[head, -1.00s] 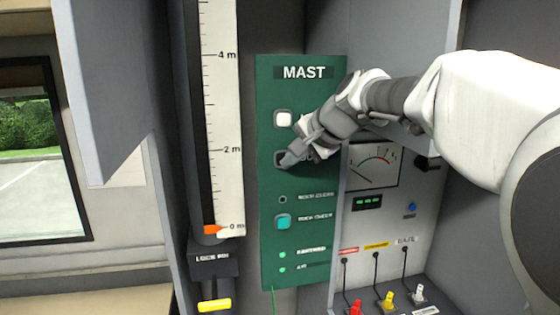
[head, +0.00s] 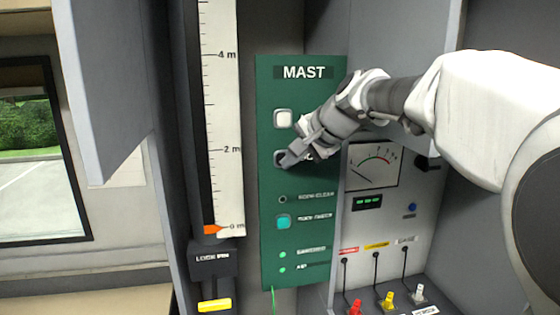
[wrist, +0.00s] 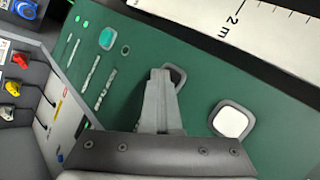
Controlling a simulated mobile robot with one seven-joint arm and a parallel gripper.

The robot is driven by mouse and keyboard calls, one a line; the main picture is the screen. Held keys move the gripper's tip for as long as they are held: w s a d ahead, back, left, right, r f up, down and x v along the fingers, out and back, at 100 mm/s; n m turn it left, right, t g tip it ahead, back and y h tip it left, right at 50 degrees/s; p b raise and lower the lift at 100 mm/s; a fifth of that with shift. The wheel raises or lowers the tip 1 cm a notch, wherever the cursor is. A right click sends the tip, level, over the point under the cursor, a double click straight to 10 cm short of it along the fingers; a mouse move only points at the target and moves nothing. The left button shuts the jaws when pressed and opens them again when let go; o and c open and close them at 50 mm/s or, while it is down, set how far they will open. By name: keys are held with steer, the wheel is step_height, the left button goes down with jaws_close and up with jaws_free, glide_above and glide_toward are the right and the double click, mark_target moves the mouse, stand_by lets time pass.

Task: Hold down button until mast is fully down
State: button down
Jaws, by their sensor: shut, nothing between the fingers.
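The green MAST panel (head: 300,240) has a white upper button (head: 283,118) and a dark lower button (head: 278,157) with a pale rim. My gripper (head: 288,163) is shut and empty, its fingertips at the lower button and covering part of it. In the wrist view the closed fingers (wrist: 161,76) overlap the lower button (wrist: 179,74); I cannot tell whether it is pressed in. The white button (wrist: 230,121) is clear of them. The orange pointer (head: 212,229) on the mast scale (head: 222,100) stands at the 0 m mark.
A teal button (head: 283,222) and two lit green lamps sit lower on the panel. A black lock block (head: 212,262) with a yellow handle (head: 214,305) is below the scale. To the right are a dial meter (head: 372,165) and red, yellow and white plugs on cables.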

steer(key=shift+s, duration=0.15)
steer(key=shift+s+d+b, duration=0.2)
steer(key=shift+s+b, duration=0.2)
steer(key=shift+s, duration=0.2)
steer(key=s, duration=0.1)
steer(key=s+b, duration=0.1)
steer(key=s, duration=0.1)
steer(key=s+d+b, duration=0.1)
steer(key=s, duration=0.1)
stand_by(0.3)
steer(key=s+d+f+n+g+h, duration=0.1)
steer(key=s+d+f+n, duration=0.3)
steer(key=s+f, duration=0.4)
steer(key=s+d+f+n+g+h, duration=0.1)
steer(key=s+d+f+n+h, duration=0.3)
steer(key=s+f, duration=0.5)
steer(key=s+d, duration=0.1)
steer(key=s, duration=0.6)
steer(key=shift+s+f+n+g, duration=0.2)
steer(key=shift+f+n+g, duration=0.1)
steer(key=shift+n, duration=0.1)
